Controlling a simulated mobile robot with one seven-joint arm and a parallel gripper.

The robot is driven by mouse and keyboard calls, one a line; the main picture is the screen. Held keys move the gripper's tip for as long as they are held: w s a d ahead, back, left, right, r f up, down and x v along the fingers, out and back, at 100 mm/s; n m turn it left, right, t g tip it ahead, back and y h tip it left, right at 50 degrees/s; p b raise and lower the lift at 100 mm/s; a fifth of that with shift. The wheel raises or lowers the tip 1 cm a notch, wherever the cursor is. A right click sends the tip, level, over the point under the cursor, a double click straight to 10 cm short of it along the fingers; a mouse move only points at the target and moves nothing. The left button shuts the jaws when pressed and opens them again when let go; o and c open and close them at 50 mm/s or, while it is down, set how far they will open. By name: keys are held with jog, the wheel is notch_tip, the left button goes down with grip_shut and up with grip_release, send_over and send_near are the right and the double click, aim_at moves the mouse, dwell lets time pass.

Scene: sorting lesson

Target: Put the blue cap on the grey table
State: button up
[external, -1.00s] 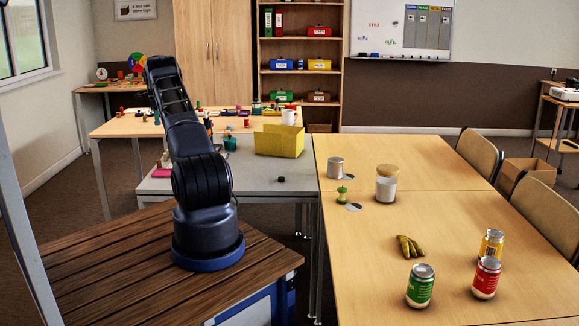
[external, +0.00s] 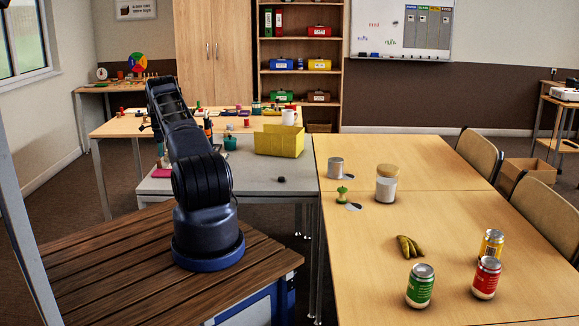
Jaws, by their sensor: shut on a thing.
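The grey table (external: 258,187) stands in the middle, left of the long wooden tables. A small dark round thing (external: 281,179) lies on its bare front part; I cannot tell its colour as blue. My arm reaches away from the camera over the left end of the grey table. Only a small dark part of my gripper (external: 146,126) seems to show at the arm's left edge; its fingertips are mostly hidden. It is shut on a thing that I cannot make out. No blue cap can be clearly picked out.
A yellow bin (external: 279,143) and a teal pot (external: 230,142) stand on the grey table. A pink thing (external: 162,173) lies at its left end. The wooden table (external: 440,208) at right holds cans, a jar and bananas. The grey table's front middle is mostly clear.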

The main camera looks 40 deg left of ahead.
aim_at(163, 164)
jog(key=shift+f, duration=2.15)
jog(key=shift+f, duration=0.1)
jog(key=o, duration=0.7)
jog(key=shift+c, duration=0.2)
notch_tip(163, 164, up, 12)
jog(key=shift+r, duration=0.1)
